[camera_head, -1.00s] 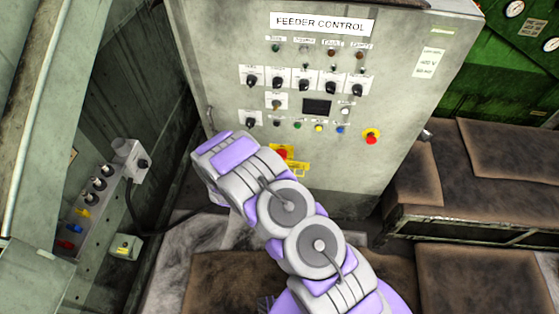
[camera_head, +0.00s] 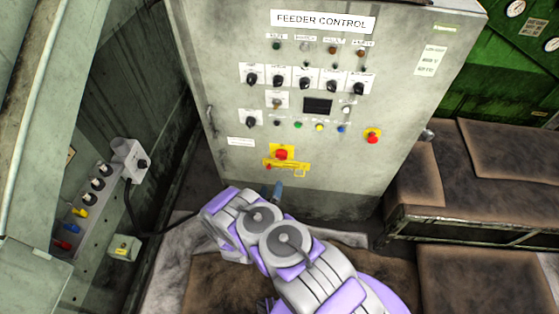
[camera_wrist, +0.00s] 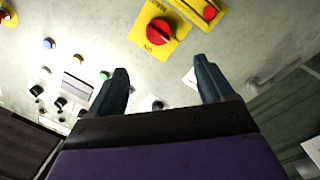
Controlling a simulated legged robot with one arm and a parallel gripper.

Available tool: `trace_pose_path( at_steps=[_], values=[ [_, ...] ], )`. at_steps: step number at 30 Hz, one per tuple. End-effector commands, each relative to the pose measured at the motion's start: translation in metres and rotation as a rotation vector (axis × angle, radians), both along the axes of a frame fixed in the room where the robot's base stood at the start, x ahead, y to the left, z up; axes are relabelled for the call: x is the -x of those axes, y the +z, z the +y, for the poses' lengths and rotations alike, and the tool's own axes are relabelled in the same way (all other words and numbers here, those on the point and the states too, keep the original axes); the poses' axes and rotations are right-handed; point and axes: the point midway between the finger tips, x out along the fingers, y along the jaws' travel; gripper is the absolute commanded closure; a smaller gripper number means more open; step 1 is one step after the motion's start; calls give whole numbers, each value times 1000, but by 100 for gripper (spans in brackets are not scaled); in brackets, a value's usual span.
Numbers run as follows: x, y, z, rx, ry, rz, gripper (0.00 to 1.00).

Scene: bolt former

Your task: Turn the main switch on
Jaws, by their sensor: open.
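The main switch (camera_head: 281,153) is a red rotary knob on a yellow plate, low on the front of the grey feeder control cabinet (camera_head: 330,190). In the wrist view the red knob (camera_wrist: 158,31) shows on its yellow plate at the top, just beyond and between the fingertips. My gripper (camera_head: 272,189) is just below the switch in the head view, with its blue-grey fingers pointing up at the panel. In the wrist view the two fingers of my gripper (camera_wrist: 163,72) are spread apart with nothing between them. The knob is apart from the fingers.
A yellow hasp-like bracket (camera_head: 288,168) sits right under the switch. A red emergency button (camera_head: 372,136) is to its right, and several black selector knobs (camera_head: 305,84) are above. A side box with coloured knobs (camera_head: 90,205) stands left. Brown padded benches (camera_head: 510,155) lie right.

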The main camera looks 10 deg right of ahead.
Motion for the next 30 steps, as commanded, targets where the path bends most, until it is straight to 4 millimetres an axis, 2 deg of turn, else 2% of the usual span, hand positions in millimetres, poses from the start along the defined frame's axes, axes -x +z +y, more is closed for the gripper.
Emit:
trace_pose_path(
  at_steps=[6,18,24,30],
  values=[
    [-38,-2,-21,0,-7,-2,19],
    [-110,-1,-50,-2,-4,-4,19],
    [-132,0,-59,1,-1,-3,19],
    [-141,0,-63,3,-1,-1,19]
  ],
)
